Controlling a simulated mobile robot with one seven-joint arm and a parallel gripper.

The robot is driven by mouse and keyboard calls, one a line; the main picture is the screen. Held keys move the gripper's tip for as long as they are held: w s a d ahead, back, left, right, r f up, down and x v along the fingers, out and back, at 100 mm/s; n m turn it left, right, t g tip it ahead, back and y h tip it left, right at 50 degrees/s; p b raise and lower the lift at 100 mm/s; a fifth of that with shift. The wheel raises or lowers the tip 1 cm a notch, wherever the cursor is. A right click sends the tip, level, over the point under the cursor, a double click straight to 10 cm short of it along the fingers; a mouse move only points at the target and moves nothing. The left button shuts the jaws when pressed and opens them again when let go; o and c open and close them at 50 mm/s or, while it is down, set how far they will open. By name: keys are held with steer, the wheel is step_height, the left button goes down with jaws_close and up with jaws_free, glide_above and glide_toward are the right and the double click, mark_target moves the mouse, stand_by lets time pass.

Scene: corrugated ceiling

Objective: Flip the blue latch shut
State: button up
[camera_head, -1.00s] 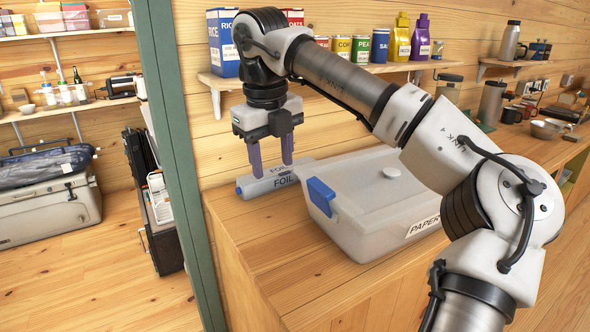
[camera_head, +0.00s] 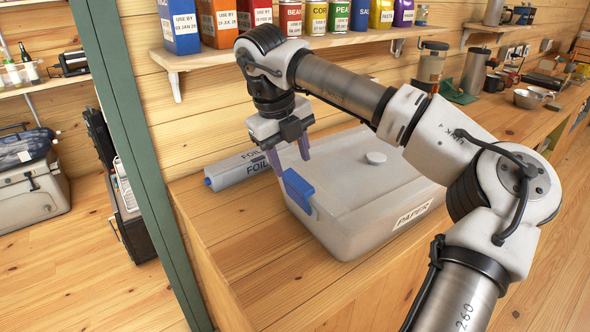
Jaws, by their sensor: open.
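The blue latch (camera_head: 298,191) is on the left end of a translucent lidded box (camera_head: 345,225) labelled "PAPER". It tilts outward from the box wall, its upper part near the rim. My gripper (camera_head: 289,162) is open and points down just above and behind the latch, at the left end of the lid. Its two purple fingers are apart with nothing seen between them. The left finger's tip comes close to the latch's top; I cannot tell whether they touch.
A foil roll box (camera_head: 238,168) lies behind the box, near the wall. A shelf (camera_head: 215,60) with cartons and cans hangs above. The wooden counter (camera_head: 225,230) is clear left of the box. A green post (camera_head: 140,170) stands at the left.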

mark_target(296, 180)
steer(key=shift+p+x, duration=0.4)
steer(key=shift+x, duration=2.05)
